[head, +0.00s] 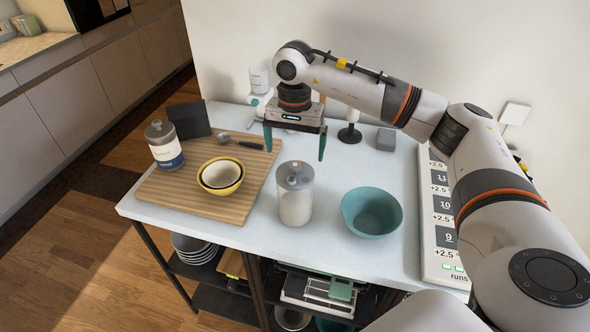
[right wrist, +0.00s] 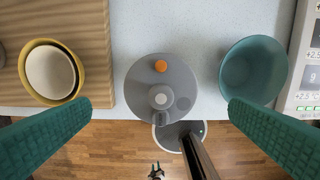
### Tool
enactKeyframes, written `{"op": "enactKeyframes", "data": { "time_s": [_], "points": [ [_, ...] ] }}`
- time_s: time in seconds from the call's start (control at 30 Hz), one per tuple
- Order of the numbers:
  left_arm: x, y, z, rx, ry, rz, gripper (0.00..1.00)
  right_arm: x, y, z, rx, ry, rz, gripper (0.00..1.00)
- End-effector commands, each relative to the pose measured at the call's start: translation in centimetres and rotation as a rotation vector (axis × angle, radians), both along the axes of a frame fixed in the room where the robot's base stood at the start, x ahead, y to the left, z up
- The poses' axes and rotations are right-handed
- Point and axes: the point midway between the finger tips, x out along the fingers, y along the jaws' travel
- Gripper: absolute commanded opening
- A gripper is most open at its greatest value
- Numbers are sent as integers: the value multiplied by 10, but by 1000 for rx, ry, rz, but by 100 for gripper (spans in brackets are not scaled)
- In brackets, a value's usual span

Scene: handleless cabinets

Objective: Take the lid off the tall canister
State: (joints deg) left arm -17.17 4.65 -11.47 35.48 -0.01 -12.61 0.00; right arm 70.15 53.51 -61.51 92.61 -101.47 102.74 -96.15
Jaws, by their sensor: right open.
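The tall canister (head: 295,204) stands upright on the white tabletop, clear-walled with pale contents. Its grey round lid (head: 295,175) is on top, with a small knob in the middle. In the right wrist view the lid (right wrist: 161,75) shows from above, with an orange dot near its upper edge. My right gripper (head: 295,146) is open and empty, pointing down, above the canister and apart from it. In the right wrist view its green fingers (right wrist: 160,106) lie on either side of the lid. My left gripper is not in view.
A teal bowl (head: 372,213) stands right of the canister. A wooden board (head: 190,207) on the left bears nested bowls (head: 220,176), a labelled jar (head: 164,147) and a spoon. A white panel with numbers (head: 440,220) lies along the right. A small grey block (head: 386,139) stands at the back.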

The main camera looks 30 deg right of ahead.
Motion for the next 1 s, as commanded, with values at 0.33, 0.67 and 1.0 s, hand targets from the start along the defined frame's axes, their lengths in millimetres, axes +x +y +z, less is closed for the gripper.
{"op": "enactKeyframes", "data": {
  "time_s": [0.33,0.67,1.0],
  "points": [
    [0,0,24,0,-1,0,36,0,-2,-30,2,4,-2,100],
    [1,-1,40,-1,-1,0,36,2,-3,-70,3,-1,-1,100],
    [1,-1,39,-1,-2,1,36,2,-3,-70,3,-2,-1,77]
  ]
}}
